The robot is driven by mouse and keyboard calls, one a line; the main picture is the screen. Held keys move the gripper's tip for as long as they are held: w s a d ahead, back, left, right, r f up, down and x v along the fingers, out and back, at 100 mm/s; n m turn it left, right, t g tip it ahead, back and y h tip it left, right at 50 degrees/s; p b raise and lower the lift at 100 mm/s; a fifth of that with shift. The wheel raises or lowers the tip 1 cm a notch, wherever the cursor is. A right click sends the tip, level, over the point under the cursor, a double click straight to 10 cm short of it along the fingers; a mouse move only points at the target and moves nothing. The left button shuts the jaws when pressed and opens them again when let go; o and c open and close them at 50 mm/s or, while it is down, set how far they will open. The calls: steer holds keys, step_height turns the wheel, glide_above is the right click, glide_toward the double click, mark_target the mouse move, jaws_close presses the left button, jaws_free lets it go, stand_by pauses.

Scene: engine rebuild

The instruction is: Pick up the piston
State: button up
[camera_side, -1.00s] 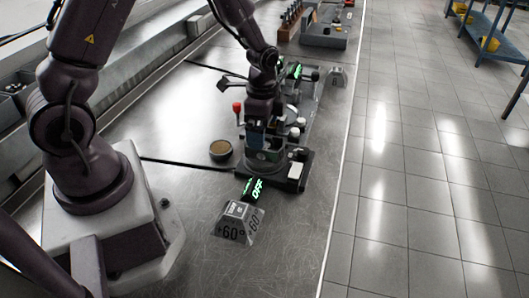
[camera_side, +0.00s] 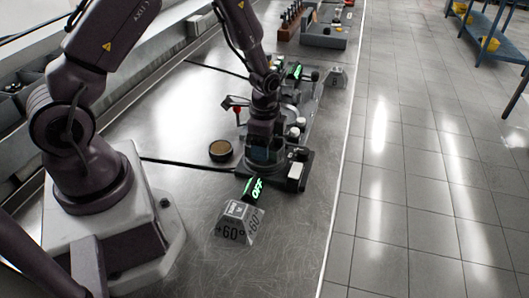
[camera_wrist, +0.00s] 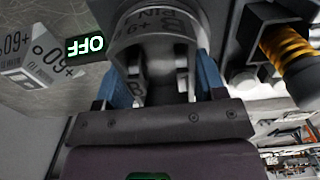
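The piston (camera_wrist: 160,22) is a grey metal cylinder with dark lettering, at the top middle of the wrist view. My gripper (camera_wrist: 162,85) has one blue finger on its left and one on its right. The fingers stand apart around the piston; firm contact on it is not visible. In the side view my gripper (camera_side: 262,155) points down at the near end of the fixture (camera_side: 300,170). The piston is hidden there behind my gripper.
A lit green OFF display (camera_side: 253,190) and a +60° sign block (camera_side: 238,225) stand just in front of the fixture. A round tan-topped cup (camera_side: 220,150) is to its left. A yellow-and-black cylindrical part (camera_wrist: 290,55) is close on the right in the wrist view.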

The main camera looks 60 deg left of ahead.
steer(key=shift+c, duration=0.8)
steer(key=shift+r, duration=0.15)
